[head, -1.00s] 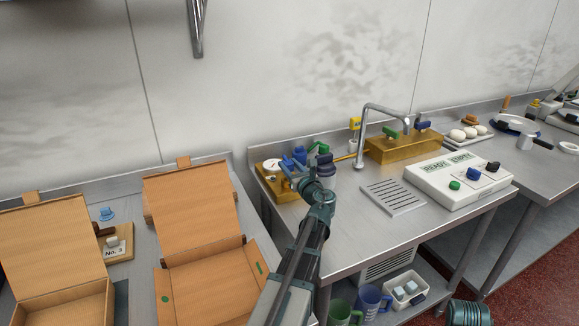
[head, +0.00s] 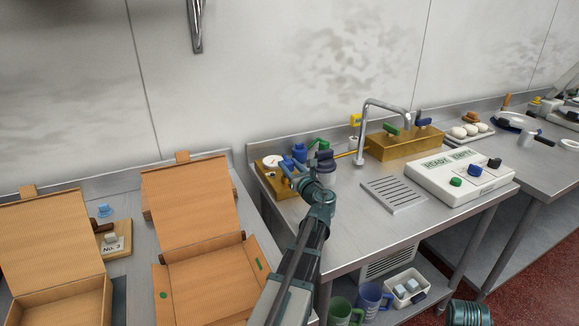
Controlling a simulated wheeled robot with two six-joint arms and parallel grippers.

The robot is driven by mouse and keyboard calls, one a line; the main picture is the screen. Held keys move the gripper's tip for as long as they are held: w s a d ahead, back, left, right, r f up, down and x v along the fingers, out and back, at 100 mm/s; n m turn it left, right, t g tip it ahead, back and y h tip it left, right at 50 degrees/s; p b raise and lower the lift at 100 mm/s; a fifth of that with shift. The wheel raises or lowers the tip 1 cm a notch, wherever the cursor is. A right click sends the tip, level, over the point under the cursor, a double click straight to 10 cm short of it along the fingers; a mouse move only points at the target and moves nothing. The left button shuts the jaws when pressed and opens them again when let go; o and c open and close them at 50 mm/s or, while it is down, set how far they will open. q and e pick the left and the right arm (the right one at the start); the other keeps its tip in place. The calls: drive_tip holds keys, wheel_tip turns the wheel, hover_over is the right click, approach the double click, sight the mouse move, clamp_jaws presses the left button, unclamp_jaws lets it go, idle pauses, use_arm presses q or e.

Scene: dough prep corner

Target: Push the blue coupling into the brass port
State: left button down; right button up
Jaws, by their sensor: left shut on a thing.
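A brass block (head: 270,184) with a round white gauge (head: 273,161) stands at the left end of the middle steel table. The brass port's opening cannot be made out. My left gripper (head: 291,170) is at the right side of this block, shut on the blue coupling (head: 287,162), which is small and partly hidden by the fingers. I cannot tell whether the coupling touches the port or is inside it. Another blue part (head: 299,152) stands just behind. My right gripper is not in view.
A dark-topped grey canister (head: 326,174) and a green knob (head: 323,145) are close right of my gripper. Open cardboard boxes (head: 205,262) stand left.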

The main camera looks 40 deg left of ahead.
use_arm(q)
drive_tip(key=shift+f+b, duration=0.5)
drive_tip(key=shift+f, duration=0.05)
drive_tip(key=shift+c, duration=1.7)
unclamp_jaws()
drive_tip(key=v, duration=0.8)
drive_tip(key=shift+a, duration=0.1)
drive_tip(key=shift+x, duration=3.45)
